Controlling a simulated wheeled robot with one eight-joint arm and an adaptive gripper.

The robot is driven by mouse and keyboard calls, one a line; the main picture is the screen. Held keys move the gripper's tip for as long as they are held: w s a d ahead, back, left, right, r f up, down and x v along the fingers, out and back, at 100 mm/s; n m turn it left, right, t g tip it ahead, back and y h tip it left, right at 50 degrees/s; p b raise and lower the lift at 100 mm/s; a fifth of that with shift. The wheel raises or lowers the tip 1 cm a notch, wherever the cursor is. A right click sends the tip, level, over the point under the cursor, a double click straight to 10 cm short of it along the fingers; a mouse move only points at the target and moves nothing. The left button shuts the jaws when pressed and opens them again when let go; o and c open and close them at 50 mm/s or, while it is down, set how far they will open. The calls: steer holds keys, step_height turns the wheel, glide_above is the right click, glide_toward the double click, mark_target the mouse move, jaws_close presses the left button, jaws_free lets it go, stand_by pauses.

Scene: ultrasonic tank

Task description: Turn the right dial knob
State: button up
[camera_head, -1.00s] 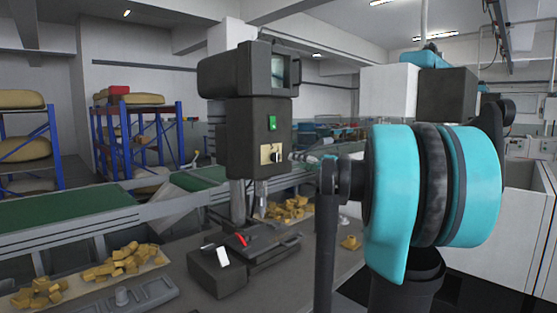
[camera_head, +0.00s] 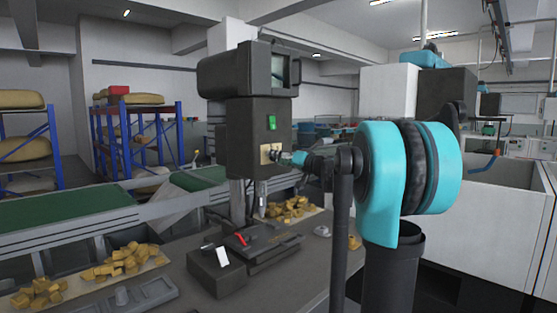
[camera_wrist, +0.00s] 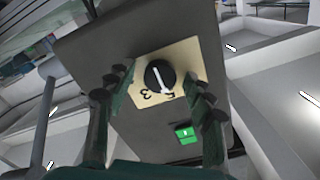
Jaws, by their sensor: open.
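The dial knob (camera_wrist: 160,76) is round and black with a white pointer line. It sits on a cream plate (camera_wrist: 158,99) with printed numbers, on the dark face of the machine (camera_head: 245,150). In the wrist view my gripper (camera_wrist: 158,80) is open, with one finger on each side of the knob and gaps between them; I cannot tell whether either finger touches it. In the head view my gripper (camera_head: 287,157) is at the machine's face and hides much of the plate (camera_head: 265,154). Only one dial shows clearly.
A green switch (camera_head: 271,123) is on the machine's face near the plate; it also shows in the wrist view (camera_wrist: 185,133). Below, a workbench holds a dark box (camera_head: 217,270), a red-handled part (camera_head: 240,239) and several yellow blocks (camera_head: 125,260).

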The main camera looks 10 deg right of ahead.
steer(key=c, duration=1.2)
steer(key=shift+o, duration=0.2)
steer(key=shift+m, duration=8.9)
steer(key=o, duration=1.2)
steer(key=shift+c, duration=0.2)
